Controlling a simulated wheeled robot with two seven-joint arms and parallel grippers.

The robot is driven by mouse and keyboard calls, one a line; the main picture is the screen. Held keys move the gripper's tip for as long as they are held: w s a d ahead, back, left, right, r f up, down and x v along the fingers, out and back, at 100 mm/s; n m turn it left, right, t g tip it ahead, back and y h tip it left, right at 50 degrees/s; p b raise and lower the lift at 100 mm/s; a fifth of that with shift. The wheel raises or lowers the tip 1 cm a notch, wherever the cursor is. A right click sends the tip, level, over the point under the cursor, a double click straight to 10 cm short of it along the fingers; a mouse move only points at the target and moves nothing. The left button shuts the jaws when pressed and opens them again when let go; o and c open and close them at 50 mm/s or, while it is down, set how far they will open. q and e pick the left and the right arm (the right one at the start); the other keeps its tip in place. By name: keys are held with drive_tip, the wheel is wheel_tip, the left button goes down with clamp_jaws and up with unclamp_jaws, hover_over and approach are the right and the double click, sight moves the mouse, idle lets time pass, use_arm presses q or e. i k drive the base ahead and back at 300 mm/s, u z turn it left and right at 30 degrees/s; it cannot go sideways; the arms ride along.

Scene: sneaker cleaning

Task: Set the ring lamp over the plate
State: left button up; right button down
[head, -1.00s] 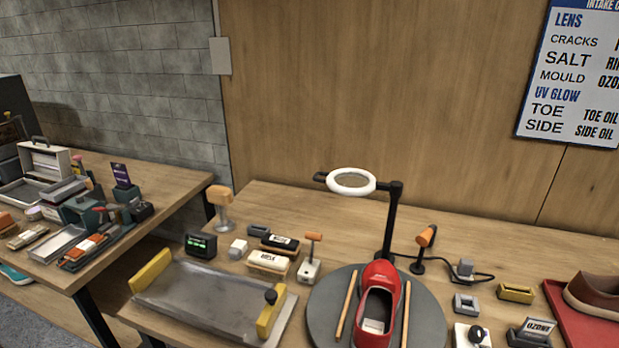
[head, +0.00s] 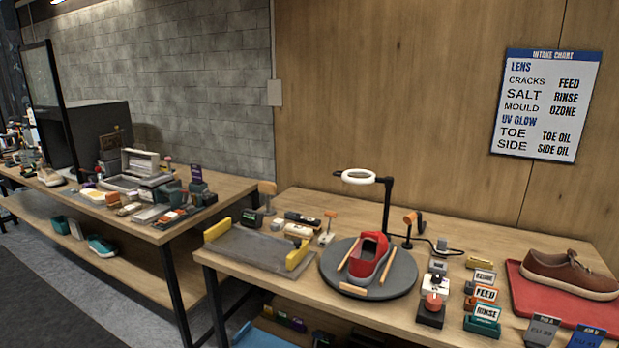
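The ring lamp has a white ring head (head: 359,176) on a black post (head: 387,205) that rises behind the round grey plate (head: 400,277). The ring hangs above the plate's back left part and looks level. A red shoe (head: 371,256) stands on the plate between wooden sticks, with another stick at the plate's front edge. Neither of my grippers shows in the head view.
A grey tray with yellow ends (head: 257,250) is left of the plate. An orange-handled tool (head: 410,222) stands right of the lamp post. Labelled blocks (head: 484,293) and a red mat (head: 520,291) with a brown shoe (head: 570,274) are to the right. A second table (head: 240,188) stands left.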

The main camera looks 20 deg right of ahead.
sight(388, 181)
drive_tip(key=u, duration=0.35)
drive_tip(key=i, duration=0.55)
drive_tip(key=u, duration=0.6)
drive_tip(key=i, duration=1.45)
drive_tip(key=z, duration=1.35)
drive_tip(key=i, duration=0.65)
drive_tip(key=z, duration=0.65)
